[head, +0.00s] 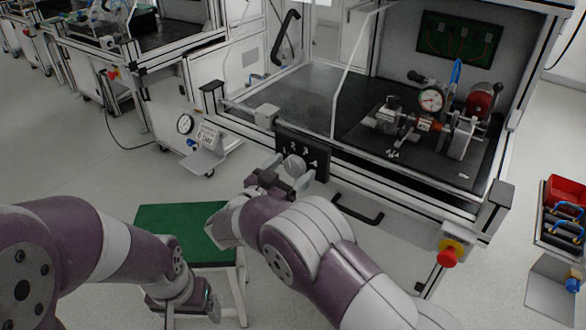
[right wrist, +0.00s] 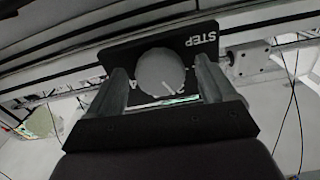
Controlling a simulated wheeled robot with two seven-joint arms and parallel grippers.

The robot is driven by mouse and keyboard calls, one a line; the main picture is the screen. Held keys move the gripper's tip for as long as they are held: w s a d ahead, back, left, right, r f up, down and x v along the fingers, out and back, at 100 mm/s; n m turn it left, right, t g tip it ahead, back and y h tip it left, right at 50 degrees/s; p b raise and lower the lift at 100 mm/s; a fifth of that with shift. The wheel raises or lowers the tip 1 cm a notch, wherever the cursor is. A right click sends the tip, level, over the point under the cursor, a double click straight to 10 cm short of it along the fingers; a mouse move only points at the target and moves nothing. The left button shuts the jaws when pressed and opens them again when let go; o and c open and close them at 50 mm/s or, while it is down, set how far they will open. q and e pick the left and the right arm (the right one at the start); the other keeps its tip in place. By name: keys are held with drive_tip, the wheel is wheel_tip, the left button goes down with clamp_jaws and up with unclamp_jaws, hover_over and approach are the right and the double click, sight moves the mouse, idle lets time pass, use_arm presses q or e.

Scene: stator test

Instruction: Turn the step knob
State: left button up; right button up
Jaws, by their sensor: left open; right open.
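The step knob (head: 293,165) is a pale round dial on a black panel (head: 320,157) with white numbers, at the front edge of the test bench. In the right wrist view the knob (right wrist: 161,75) has a short white pointer mark, and the panel (right wrist: 225,42) reads STEP. My right gripper (head: 288,178) is open in front of the knob. In the right wrist view its fingers (right wrist: 160,82) stand on either side of the knob, with gaps visible. My left gripper (head: 208,303) is open, low beside a green-topped stool, with its fingers hardly visible.
A black handle (head: 357,212) is below the panel. A red and yellow emergency stop button (head: 449,253) is at the bench's right corner. A gauge rig (head: 430,115) stands on the bench.

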drive_tip(key=c, duration=1.1)
drive_tip(key=shift+o, duration=0.2)
drive_tip(key=shift+m, duration=0.3)
drive_tip(key=m+b, duration=0.2)
drive_tip(key=m, duration=0.2)
drive_tip(key=shift+f, duration=0.15)
drive_tip(key=shift+m+b, duration=1.2)
drive_tip(key=shift+m, duration=0.9)
drive_tip(key=o, duration=1.1)
drive_tip(key=shift+c, duration=0.2)
